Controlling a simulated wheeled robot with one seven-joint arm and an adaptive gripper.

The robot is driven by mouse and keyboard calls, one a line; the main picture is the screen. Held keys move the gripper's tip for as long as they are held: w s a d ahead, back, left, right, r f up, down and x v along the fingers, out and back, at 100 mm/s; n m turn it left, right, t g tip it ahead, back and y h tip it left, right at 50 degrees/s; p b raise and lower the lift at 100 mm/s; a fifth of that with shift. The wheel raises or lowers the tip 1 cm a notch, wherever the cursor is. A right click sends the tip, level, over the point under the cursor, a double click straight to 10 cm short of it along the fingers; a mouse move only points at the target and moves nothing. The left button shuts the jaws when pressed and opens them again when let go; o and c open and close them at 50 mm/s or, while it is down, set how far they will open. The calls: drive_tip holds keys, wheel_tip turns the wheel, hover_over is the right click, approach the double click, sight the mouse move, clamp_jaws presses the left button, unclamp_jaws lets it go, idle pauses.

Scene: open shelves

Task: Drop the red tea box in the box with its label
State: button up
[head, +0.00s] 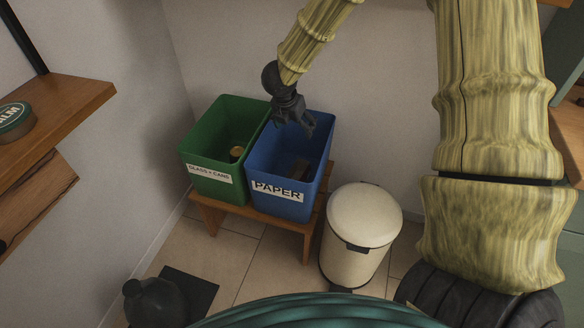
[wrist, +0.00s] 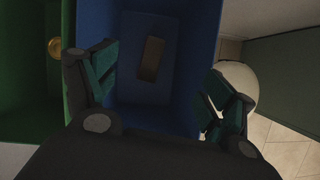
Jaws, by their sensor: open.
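My gripper (head: 303,125) is open and empty above the blue box (head: 319,150), which has a white label reading PAPER (head: 277,191). In the wrist view the open fingers spread to either side over the blue box (wrist: 187,85). A small brownish rectangular item (head: 300,168) lies inside the blue box, well below the fingers and apart from them. It also shows between the fingers in the wrist view (wrist: 151,58). It may be the tea box, but in this dim light I cannot make out red or any print on it.
A green box (head: 207,180) labelled GLASS + CANS stands left of the blue one, with a gold round item (head: 237,152) inside. Both stand on a wooden bench (head: 308,240). A cream pedal bin (head: 362,220) is at right. A wooden shelf (head: 75,105) holds a green tin (head: 16,122) at left.

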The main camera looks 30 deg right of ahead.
drive_tip(key=shift+v, duration=2.45)
